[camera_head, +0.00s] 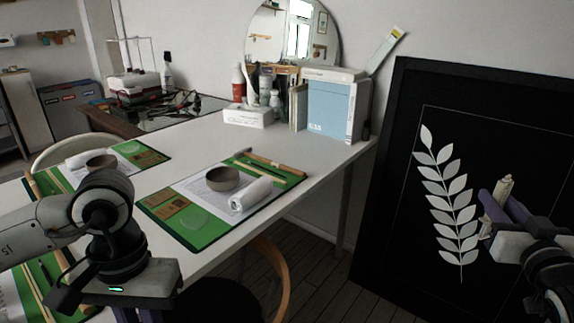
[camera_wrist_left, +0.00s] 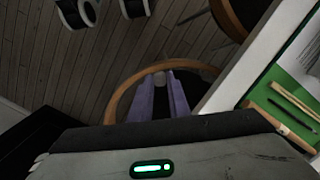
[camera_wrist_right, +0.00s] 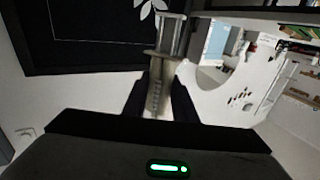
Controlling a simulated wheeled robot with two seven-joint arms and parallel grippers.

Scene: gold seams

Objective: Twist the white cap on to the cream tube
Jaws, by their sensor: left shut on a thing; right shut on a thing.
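The cream tube (camera_head: 503,187) is held upright between the fingers of my right gripper (camera_head: 503,206), in front of the black panel at the right. In the right wrist view the tube (camera_wrist_right: 156,98) shows dimly between the fingers, partly hidden by them. My left gripper (camera_wrist_left: 162,90) is shut on a small round, pale thing, which looks like the white cap (camera_wrist_left: 160,78), at its fingertips. In the head view the left fingers run out of the bottom edge, so the cap is hidden there. Cap and tube are far apart.
The white table (camera_head: 318,160) holds a green mat (camera_head: 205,238) with a dark bowl (camera_head: 222,179) and a white roll (camera_head: 250,194). A wooden-backed chair (camera_head: 272,278) stands at its front edge. The black panel (camera_head: 392,185) with a white leaf design leans behind my right gripper.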

